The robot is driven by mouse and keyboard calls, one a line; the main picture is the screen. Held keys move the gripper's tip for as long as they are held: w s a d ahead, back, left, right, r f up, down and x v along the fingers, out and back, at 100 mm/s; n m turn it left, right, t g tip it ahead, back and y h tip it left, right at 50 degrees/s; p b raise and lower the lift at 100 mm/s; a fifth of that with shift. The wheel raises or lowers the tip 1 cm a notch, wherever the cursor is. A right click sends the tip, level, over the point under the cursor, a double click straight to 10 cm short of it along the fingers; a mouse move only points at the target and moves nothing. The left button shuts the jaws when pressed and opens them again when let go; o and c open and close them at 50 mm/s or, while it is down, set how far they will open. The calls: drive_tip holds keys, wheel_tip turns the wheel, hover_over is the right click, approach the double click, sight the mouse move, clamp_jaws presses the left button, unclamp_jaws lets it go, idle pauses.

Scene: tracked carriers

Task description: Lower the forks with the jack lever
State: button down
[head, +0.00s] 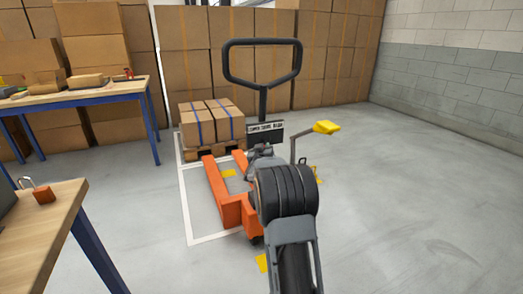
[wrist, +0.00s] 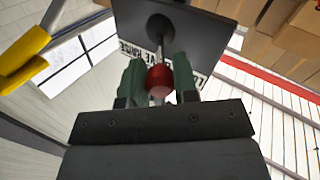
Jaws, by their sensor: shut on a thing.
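The orange pallet jack (head: 233,211) stands on the floor, with a black loop handle (head: 262,85) above it. In the wrist view my gripper (wrist: 159,82) has its green-padded fingers shut on a red knob (wrist: 159,80). The knob sits on a thin rod coming from a dark plate (wrist: 190,38), which carries a partly hidden label. In the head view my gripper is mostly hidden behind my arm, near the jack's sign plate (head: 265,133). A yellow-ended arm (head: 326,127) sticks out to the right of the jack; yellow also shows in the wrist view (wrist: 25,60).
A pallet with strapped cartons (head: 212,123) stands beyond the forks. A workbench (head: 75,97) is at the left, and a nearer table (head: 35,225) holds a padlock (head: 44,194). Stacked cartons line the back. The floor at right is clear.

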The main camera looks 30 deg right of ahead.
drive_tip(key=c, duration=0.9)
unclamp_jaws()
drive_tip(key=p+v, duration=0.3)
drive_tip(key=v, duration=1)
drive_tip(key=shift+s+a, duration=0.25)
drive_tip(key=shift+r, duration=0.1)
